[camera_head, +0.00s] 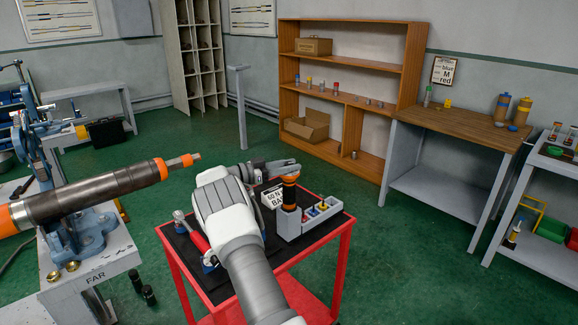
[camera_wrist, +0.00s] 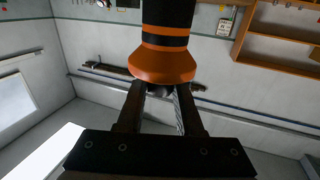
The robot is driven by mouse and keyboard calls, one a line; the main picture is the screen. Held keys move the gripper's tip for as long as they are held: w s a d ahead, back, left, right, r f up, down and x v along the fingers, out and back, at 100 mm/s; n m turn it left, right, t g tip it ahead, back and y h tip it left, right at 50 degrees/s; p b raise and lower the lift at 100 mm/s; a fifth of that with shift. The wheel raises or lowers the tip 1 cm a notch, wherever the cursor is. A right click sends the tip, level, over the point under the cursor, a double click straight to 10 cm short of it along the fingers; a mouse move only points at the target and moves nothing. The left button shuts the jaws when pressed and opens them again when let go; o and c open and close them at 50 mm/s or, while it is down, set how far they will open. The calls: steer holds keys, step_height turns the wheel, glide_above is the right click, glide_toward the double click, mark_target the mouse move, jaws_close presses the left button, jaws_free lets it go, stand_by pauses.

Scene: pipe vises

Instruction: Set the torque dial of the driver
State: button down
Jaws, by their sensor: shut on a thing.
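The driver (camera_head: 289,194), black with orange bands, stands upright in a grey holder (camera_head: 289,226) on the red cart. My gripper (camera_head: 289,170) reaches over the cart to the driver's top end and is shut on it. In the wrist view both fingertips (camera_wrist: 158,92) meet at the flared orange collar (camera_wrist: 161,66) of the driver, with a black band beyond it. The part between the fingertips is mostly hidden. No dial numbers or marks can be read. A white card (camera_head: 271,197) with black text, partly covered by my arm, reads "60 N" and "BA".
The red cart (camera_head: 334,262) also carries a compartment tray (camera_head: 320,213) with small coloured parts and a red-handled tool (camera_head: 197,238). A large pipe (camera_head: 95,194) sticks out at left over a bench marked FAR. A wooden shelf (camera_head: 348,97) and workbench (camera_head: 455,128) stand behind. Green floor is clear between.

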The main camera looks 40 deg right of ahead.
steer(key=shift+g, duration=0.3)
stand_by(0.4)
steer(key=c, duration=0.5)
jaws_free()
steer(key=shift+c, duration=0.2)
steer(key=v, duration=1.7)
steer(key=shift+a+b, duration=0.2)
steer(key=shift+b, duration=0.25)
steer(key=shift+w+r, duration=0.1)
steer(key=shift+r, duration=0.2)
